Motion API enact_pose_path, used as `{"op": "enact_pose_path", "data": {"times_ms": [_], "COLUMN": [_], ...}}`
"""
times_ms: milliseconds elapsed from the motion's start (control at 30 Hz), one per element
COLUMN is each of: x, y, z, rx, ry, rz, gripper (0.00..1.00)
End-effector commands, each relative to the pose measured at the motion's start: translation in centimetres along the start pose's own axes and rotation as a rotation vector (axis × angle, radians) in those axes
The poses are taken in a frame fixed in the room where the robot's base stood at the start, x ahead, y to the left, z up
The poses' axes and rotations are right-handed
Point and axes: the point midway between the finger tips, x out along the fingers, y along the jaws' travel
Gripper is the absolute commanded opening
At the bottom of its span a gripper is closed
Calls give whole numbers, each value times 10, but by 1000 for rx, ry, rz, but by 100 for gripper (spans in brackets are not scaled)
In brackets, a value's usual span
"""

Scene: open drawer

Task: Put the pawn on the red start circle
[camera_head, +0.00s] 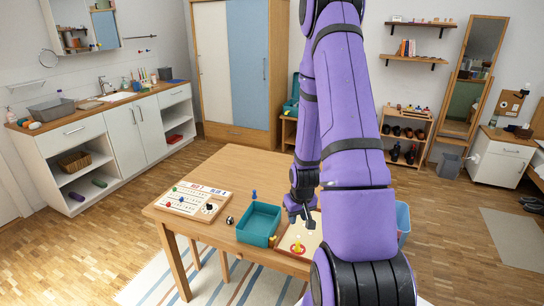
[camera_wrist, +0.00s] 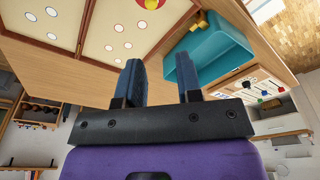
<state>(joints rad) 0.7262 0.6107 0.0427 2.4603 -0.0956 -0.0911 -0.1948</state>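The game board (camera_head: 309,228) lies at the table's right front, partly hidden by my arm. Its red circle (camera_head: 297,250) bears a small yellow shape that looks like an upright pawn (camera_head: 298,244). The red circle (camera_wrist: 152,3) is cut off at the top of the wrist view, with yellow on it, above the board's white dots. A blue pawn-like piece (camera_head: 254,194) stands behind the teal box. My gripper (camera_head: 302,218) is above the board, behind the red circle. In the wrist view its fingers (camera_wrist: 160,75) are apart, with nothing visible between them.
A teal open box (camera_head: 258,241) stands left of the board, with a yellow piece (camera_head: 273,240) beside its front right corner. The table's back left is clear.

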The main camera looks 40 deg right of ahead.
Motion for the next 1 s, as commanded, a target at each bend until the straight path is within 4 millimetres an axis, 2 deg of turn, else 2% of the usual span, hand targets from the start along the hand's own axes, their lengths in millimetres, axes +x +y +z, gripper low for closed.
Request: {"op": "enact_pose_path", "data": {"times_ms": [33, 200, 467, 767, 1000], "x": [-17, -74, -163, -259, -328], "y": [-7, -34, -81, -131, -161], "z": [-9, -28, -37, -13, 26], "rx": [-17, -66, -136, -208, -267], "ry": [16, 48, 103, 166, 218], "rz": [5, 16, 18, -3, -37], "gripper": [33, 33, 33, 33, 33]}}
